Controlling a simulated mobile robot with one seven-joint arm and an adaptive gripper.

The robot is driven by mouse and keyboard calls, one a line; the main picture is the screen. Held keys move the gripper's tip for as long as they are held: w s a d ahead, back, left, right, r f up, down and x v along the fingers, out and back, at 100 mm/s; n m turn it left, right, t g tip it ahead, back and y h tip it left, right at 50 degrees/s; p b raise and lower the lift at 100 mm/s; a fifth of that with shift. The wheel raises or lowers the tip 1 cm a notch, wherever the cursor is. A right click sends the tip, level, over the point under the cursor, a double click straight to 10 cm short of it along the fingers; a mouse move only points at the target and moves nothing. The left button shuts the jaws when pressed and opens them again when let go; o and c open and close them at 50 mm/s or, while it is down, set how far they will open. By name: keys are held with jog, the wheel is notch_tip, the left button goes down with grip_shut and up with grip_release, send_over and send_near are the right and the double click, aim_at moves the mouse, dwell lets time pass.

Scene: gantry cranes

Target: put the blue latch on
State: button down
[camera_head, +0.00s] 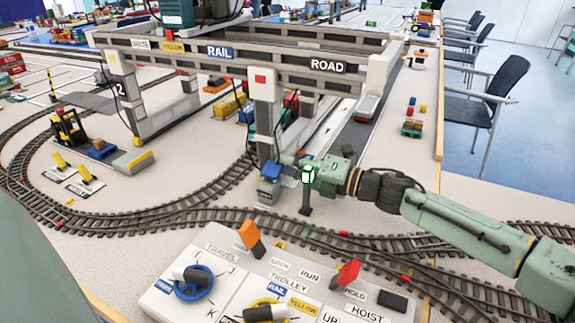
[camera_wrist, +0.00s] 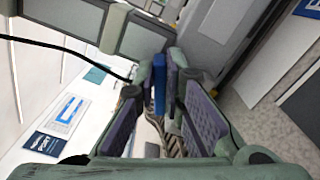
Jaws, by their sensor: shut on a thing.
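The blue latch (camera_head: 271,169) is a small blue piece at the foot of the crane's front right leg (camera_head: 266,115), just above a grey box (camera_head: 268,190). My gripper (camera_head: 287,162) reaches in from the right and is shut on it. In the wrist view the blue latch (camera_wrist: 159,85) is a narrow upright strip between the fingertips of my gripper (camera_wrist: 166,80). I cannot tell whether the latch is fully seated, as the fingers hide part of it.
A control panel (camera_head: 205,258) with orange and red levers and blue and yellow rings is in front. Curved rail track (camera_head: 190,212) runs between panel and crane. A toy forklift (camera_head: 70,130) is at left.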

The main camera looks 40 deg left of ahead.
jog(key=m, duration=0.1)
jog(key=f+m, duration=0.1)
jog(key=m, duration=0.1)
jog(key=shift+w+f+m, duration=0.3)
jog(key=c, duration=1.7)
grip_release()
jog(key=shift+v, duration=4)
